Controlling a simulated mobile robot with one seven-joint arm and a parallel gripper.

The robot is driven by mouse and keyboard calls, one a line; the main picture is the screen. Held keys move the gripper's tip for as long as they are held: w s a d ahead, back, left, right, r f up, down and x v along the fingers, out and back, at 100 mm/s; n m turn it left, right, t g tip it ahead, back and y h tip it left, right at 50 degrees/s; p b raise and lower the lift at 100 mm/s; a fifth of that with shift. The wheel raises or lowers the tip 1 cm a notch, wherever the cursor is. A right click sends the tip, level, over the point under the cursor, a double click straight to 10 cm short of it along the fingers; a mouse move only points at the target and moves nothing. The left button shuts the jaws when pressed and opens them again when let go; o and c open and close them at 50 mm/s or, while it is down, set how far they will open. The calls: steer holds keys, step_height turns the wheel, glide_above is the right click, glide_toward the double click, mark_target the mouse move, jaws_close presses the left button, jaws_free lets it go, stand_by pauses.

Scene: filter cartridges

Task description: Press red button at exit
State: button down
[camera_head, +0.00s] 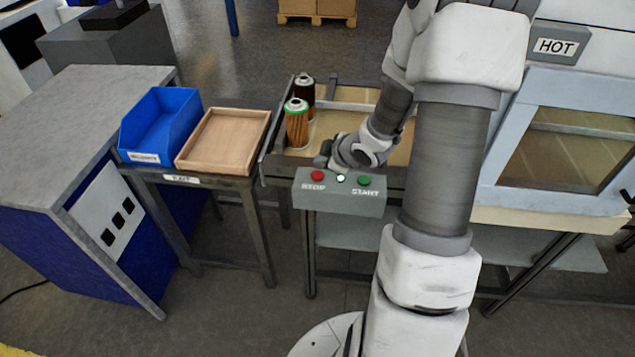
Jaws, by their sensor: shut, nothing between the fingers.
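The red button (317,175), labelled STOP, is on the left of the grey control box (338,195) at the front edge of the conveyor. A green START button (364,181) is on the right of the box, with a small lit lamp (340,178) between them. My gripper (322,160) is shut and empty, close above and behind the red button. I cannot tell whether its tip touches the button. My arm hides part of the conveyor to the right.
Two filter cartridges, one with a green top (297,124) and one dark (304,90), stand at the conveyor's left end. A blue bin (161,126) and a wooden tray (222,141) sit on the stand marked EXIT. A framed window labelled HOT (556,47) is at right.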

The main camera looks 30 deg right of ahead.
mark_target(315, 171)
steer(key=shift+f+b, duration=0.55)
steer(key=shift+f, duration=0.55)
stand_by(1.1)
steer(key=shift+f+b, duration=0.35)
steer(key=shift+f, duration=0.05)
steer(key=shift+f+b, duration=0.4)
steer(key=shift+f, duration=0.05)
stand_by(0.4)
stand_by(0.4)
steer(key=shift+r+p, duration=0.85)
step_height(315, 171, up, 5)
steer(key=p, duration=0.5)
steer(key=shift+r, duration=0.1)
